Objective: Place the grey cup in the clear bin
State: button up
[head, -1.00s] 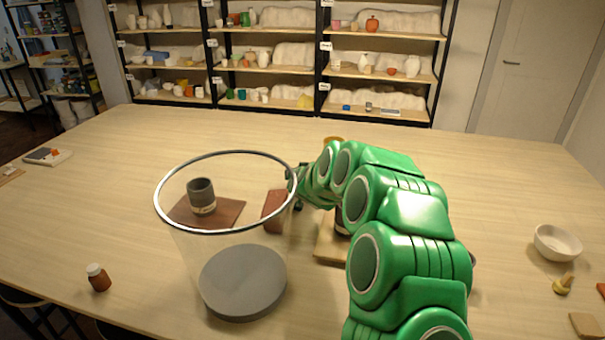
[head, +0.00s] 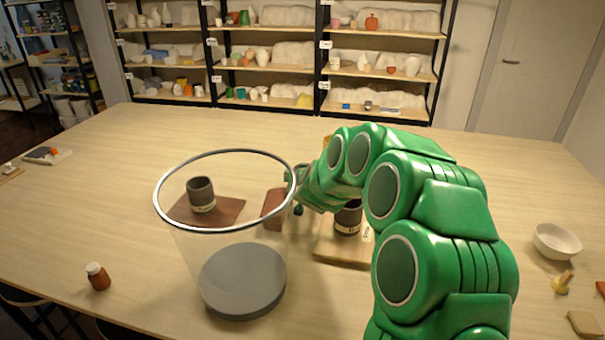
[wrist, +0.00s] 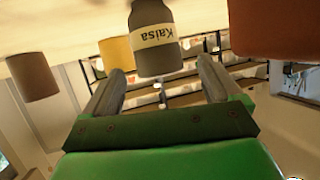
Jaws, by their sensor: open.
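The clear bin (head: 225,230), with a pale rim and a grey floor, stands at the front left of the table and looks empty. A grey cup (head: 201,197) with a pale label shows through it, upright on a brown board behind. A second dark cup (head: 348,217) with a label stands on a pale wooden board, partly behind my arm. My gripper (head: 295,192) is right of the bin, beyond its rim, its fingers partly hidden.
A reddish-brown block (head: 274,208) stands just left of my gripper. A yellow object (wrist: 116,53) and a brown cylinder (wrist: 33,76) show in the wrist view. A brown bottle (head: 98,277) is front left, a white bowl (head: 557,241) right.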

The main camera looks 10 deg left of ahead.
jog(key=shift+s+d+r, duration=0.2)
jog(key=shift+s, duration=0.35)
